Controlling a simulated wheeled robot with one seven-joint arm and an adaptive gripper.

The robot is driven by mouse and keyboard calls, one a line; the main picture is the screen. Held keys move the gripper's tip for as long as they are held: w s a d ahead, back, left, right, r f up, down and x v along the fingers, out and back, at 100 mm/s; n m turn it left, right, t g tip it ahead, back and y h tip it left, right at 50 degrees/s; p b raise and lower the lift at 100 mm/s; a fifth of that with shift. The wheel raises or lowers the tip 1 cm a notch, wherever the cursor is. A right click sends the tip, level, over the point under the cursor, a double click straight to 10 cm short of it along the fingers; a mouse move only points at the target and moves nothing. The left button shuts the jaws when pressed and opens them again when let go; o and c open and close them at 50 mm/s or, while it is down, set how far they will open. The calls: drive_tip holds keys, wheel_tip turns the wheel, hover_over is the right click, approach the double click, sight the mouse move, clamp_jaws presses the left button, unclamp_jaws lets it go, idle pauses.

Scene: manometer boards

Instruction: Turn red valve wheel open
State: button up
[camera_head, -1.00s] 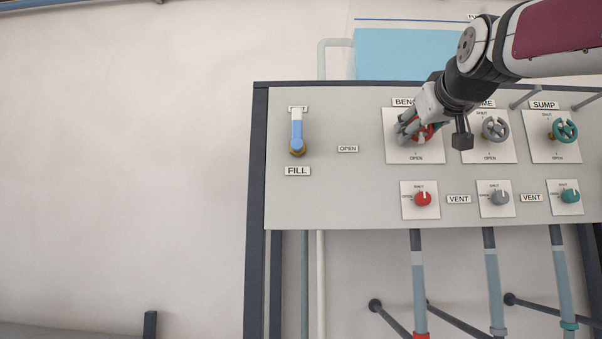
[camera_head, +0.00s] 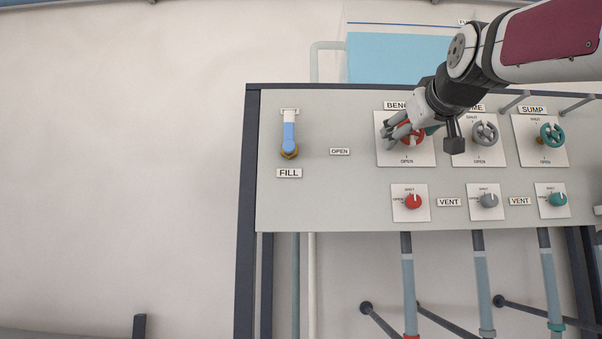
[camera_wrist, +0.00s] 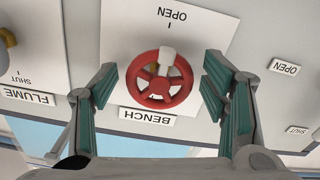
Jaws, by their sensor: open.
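The red valve wheel (camera_head: 413,135) is on the BENCH plate (camera_head: 425,157), upper row of the board. In the wrist view, the red wheel (camera_wrist: 142,97) lies between the spread fingers of my gripper (camera_wrist: 160,92), with visible gaps on both sides. A white mark on its rim faces the OPEN label, which looks upside down there. In the head view, my gripper (camera_head: 396,130) is in front of the wheel and hides part of it. The gripper is open and empty. Contact with the wheel does not show.
A grey wheel (camera_head: 485,133) and a teal wheel (camera_head: 551,135) are to the right. Small red, grey and teal vent knobs sit below; the red knob (camera_head: 413,202) is under BENCH. The blue FILL lever (camera_head: 289,135) is at left. Bare wall is free left of the board.

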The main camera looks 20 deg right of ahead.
drive_tip(key=v, duration=1.2)
drive_tip(key=w+a+f+g+y, duration=0.1)
drive_tip(key=a+f+g+y, duration=0.3)
drive_tip(key=f, duration=1)
drive_tip(key=a+f+g, duration=0.2)
drive_tip(key=a+f, duration=0.3)
drive_tip(key=f, duration=0.9)
drive_tip(key=s+a+f+g, duration=0.2)
drive_tip(key=s+f, duration=0.1)
drive_tip(key=f, duration=0.4)
drive_tip(key=s+a+f+g, duration=0.1)
drive_tip(key=s+f+g, duration=0.1)
drive_tip(key=f, duration=0.6)
drive_tip(key=s+a+f+g+y, duration=0.1)
drive_tip(key=s+a+f, duration=0.1)
drive_tip(key=s+f, duration=0.3)
wheel_tip(320, 180, down, 3)
drive_tip(key=shift+a+f+n+g, duration=0.1)
drive_tip(key=shift+a+n+g, duration=0.25)
drive_tip(key=shift+n+g, duration=0.05)
drive_tip(key=shift+w, duration=0.1)
